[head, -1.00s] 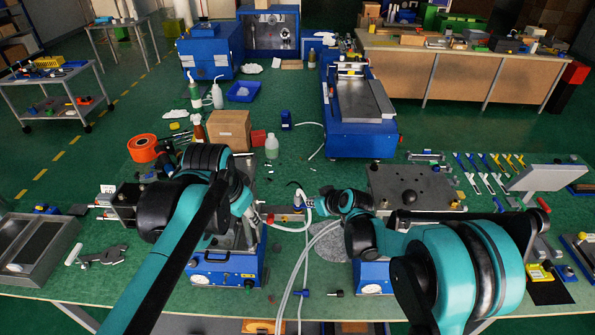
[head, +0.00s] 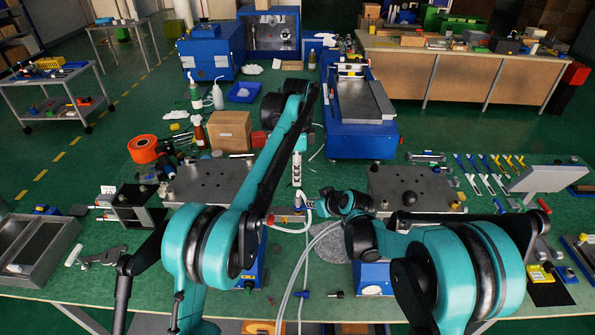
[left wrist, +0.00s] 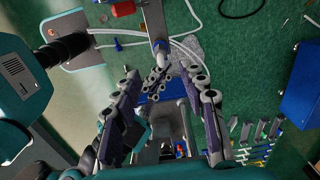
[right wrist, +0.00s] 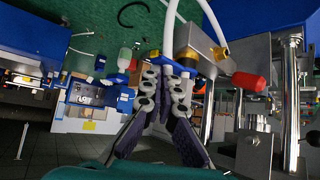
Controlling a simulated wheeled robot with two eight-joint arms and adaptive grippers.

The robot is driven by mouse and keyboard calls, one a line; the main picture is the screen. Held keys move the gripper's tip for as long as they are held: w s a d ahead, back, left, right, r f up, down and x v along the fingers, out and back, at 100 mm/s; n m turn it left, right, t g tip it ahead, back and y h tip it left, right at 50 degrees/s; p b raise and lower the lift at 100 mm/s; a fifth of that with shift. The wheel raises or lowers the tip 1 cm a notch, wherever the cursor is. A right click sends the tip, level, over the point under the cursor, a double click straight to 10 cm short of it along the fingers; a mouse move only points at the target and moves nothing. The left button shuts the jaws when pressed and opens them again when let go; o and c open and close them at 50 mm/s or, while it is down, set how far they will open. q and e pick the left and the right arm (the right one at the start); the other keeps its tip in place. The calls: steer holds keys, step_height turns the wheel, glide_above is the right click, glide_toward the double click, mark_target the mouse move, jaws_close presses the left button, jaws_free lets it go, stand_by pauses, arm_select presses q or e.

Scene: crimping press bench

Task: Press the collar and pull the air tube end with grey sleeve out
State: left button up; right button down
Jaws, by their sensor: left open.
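In the left wrist view, the right gripper's fingers (left wrist: 156,83) lie between and beyond my left fingers. A grey cylindrical part (left wrist: 159,50) is just beyond them. The grey sleeve cannot be made out clearly.
A brass-coloured part (right wrist: 186,40) and a red cap (right wrist: 249,82) are close to the right gripper, with metal posts (right wrist: 291,90) to the right. Steel plates (head: 212,180) flank the work spot. Loose white tubes (head: 294,270) hang at the bench front.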

mark_target(298, 193)
arm_select(q)
step_height(298, 193, down, 12)
steer(key=shift+f, duration=0.1)
stand_by(0.5)
steer(key=c, duration=1)
